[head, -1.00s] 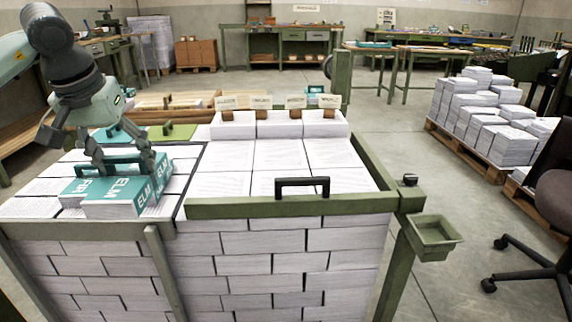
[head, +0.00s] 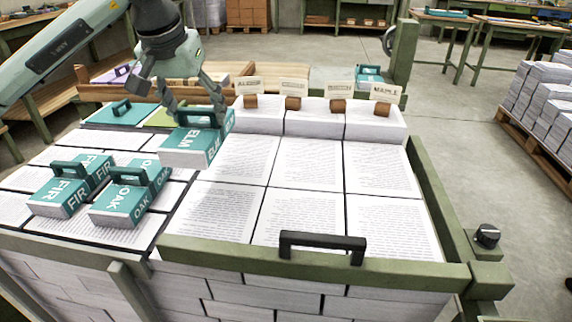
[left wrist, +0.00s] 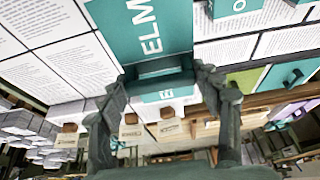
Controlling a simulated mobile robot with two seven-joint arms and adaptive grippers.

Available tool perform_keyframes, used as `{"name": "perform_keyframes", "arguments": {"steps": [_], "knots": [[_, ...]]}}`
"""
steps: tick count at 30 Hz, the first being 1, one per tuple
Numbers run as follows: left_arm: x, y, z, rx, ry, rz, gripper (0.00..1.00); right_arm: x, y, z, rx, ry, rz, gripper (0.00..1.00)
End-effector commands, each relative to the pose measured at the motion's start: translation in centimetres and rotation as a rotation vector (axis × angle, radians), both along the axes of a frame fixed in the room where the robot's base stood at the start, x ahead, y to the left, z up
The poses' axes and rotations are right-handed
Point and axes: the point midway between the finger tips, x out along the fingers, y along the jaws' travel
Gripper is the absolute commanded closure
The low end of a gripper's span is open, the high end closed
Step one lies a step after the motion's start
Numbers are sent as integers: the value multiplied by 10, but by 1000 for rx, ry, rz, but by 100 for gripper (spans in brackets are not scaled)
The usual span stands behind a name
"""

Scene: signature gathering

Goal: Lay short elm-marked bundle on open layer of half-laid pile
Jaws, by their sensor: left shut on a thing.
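The elm-marked bundle (head: 185,158), teal and white with ELM lettering, hangs in my left gripper (head: 200,118). Its fingers are shut on the bundle's handle, which also shows between them in the left wrist view (left wrist: 158,66). The bundle is above the left part of the pile, near the open layer's left edge, and appears clear of the sheets. The open layer of the half-laid pile (head: 308,163) is a flat grid of white printed stacks, with a raised row at the back. My right gripper is not in view.
Bundles marked FIR (head: 60,192) and OAK (head: 122,203) sit on the left side. A green rail with a black handle (head: 322,242) bounds the front, and another rail (head: 440,205) the right. Small name cards on wooden blocks (head: 293,103) stand on the back row.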

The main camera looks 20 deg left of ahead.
Motion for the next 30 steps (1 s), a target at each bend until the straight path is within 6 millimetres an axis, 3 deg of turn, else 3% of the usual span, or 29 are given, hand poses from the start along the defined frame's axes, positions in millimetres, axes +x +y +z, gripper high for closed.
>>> {"name": "perform_keyframes", "arguments": {"steps": [6, 12, 17, 25, 30], "knots": [[16, -52, -30, -3, 1, -9, 75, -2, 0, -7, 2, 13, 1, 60], [28, -85, -52, -2, 0, -5, 75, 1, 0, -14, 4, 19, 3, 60], [31, -95, -60, -1, 0, -1, 75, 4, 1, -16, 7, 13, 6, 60], [31, -94, -96, 1, 1, 0, 75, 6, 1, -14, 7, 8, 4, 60], [31, -94, -99, 0, -2, 0, 75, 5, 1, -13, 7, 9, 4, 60]]}}
